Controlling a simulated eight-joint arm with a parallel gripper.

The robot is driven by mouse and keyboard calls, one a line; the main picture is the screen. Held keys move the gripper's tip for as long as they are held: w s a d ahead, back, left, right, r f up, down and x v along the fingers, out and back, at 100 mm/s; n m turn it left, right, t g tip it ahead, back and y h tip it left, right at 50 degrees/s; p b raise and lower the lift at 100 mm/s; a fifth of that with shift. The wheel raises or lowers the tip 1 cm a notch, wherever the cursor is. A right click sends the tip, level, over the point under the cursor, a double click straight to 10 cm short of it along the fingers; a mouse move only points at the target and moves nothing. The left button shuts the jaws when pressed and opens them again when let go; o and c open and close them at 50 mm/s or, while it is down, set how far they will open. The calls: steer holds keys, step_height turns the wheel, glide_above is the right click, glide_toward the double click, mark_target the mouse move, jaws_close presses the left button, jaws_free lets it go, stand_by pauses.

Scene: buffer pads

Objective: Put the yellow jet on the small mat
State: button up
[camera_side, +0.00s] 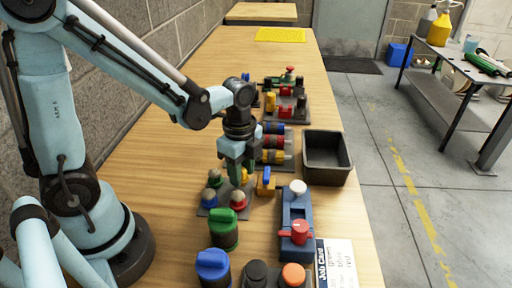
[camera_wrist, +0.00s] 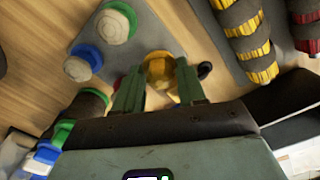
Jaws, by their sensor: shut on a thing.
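The yellow jet (camera_wrist: 160,70) is a short round piece between my fingers in the wrist view. In the side view its yellow edge (camera_side: 245,176) shows just under the jaws. My gripper (camera_side: 237,165) points down and is shut on it, above the right back part of a grey pad (camera_side: 203,212). Blue (camera_side: 215,178), green (camera_side: 209,198) and red (camera_side: 238,199) ringed jets stand on that pad close by. I cannot tell whether the yellow jet still touches the pad. Which grey pad is the small mat I cannot tell.
Further grey pads with red, yellow and blue ribbed pieces (camera_side: 273,142) lie behind the gripper. A black bin (camera_side: 327,157) stands at the right edge. A blue block with a red knob (camera_side: 296,230) and several capped pieces are in front. A yellow sheet (camera_side: 280,35) lies far back.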

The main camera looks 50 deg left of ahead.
steer(key=shift+f, duration=0.6)
steer(key=o, duration=1.1)
steer(key=shift+o, duration=0.2)
steer(key=shift+r, duration=0.1)
step_height(320, 180, up, 12)
steer(key=s+a+n+t, duration=0.1)
steer(key=n+t, duration=0.6)
steer(key=n, duration=0.8)
steer(key=shift+s+a, duration=0.25)
steer(key=shift+s, duration=0.1)
